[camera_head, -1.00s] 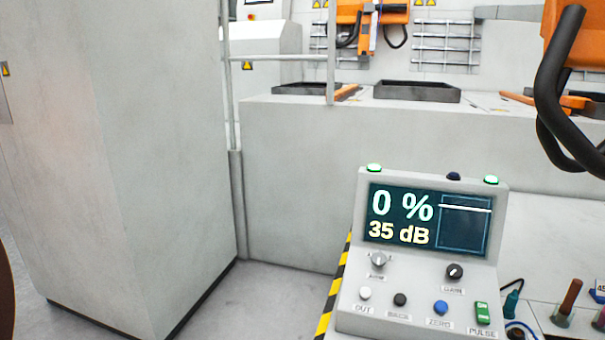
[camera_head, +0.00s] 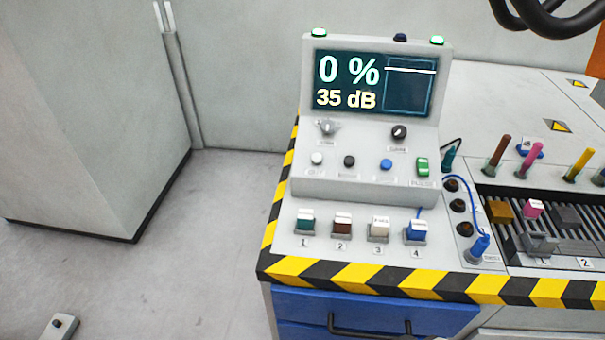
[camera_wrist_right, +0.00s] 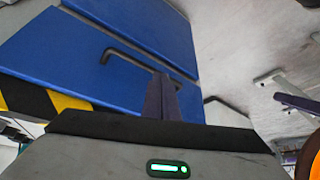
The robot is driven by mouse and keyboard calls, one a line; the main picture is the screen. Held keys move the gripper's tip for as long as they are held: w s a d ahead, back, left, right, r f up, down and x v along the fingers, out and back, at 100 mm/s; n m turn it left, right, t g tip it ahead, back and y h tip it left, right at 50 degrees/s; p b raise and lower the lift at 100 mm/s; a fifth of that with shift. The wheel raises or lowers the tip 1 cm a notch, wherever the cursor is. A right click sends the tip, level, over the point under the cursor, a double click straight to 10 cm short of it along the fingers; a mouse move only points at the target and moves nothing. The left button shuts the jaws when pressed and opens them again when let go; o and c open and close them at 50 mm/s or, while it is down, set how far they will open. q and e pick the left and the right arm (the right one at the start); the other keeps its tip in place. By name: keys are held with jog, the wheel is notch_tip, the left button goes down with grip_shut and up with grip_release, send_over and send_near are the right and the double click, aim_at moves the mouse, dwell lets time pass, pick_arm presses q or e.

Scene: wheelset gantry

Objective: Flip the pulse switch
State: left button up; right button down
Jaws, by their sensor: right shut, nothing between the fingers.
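The pulse switch (camera_head: 422,167) is a small green rocker at the right end of the lower row on the grey console (camera_head: 318,185), above a label reading PULSE. The console screen (camera_head: 372,82) reads 0 % and 35 dB, with lit green lamps on top. No gripper shows in the head view. In the right wrist view my right gripper (camera_wrist_right: 162,82) is shut and empty, its fingers together in front of blue drawer fronts, away from the switch. My left gripper is in neither view.
Numbered blocks (camera_head: 342,226) stand in front of the console. A slotted tray (camera_head: 520,226) and colored pegs are on the right. A black-yellow edge (camera_head: 375,278) borders the bench above blue drawers with a handle (camera_head: 368,330). A grey cabinet (camera_head: 85,110) stands left; floor between is open.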

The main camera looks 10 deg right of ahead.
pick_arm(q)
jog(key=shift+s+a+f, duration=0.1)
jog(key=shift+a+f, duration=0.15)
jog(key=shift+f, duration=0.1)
pick_arm(e)
notch_tip(320, 180, down, 6)
jog(key=a+t+y, duration=0.1)
jog(key=a+t, duration=0.1)
jog(key=t, duration=0.1)
jog(key=shift+a+f, duration=0.25)
jog(key=shift+a, duration=0.05)
jog(key=shift+w, duration=0.1)
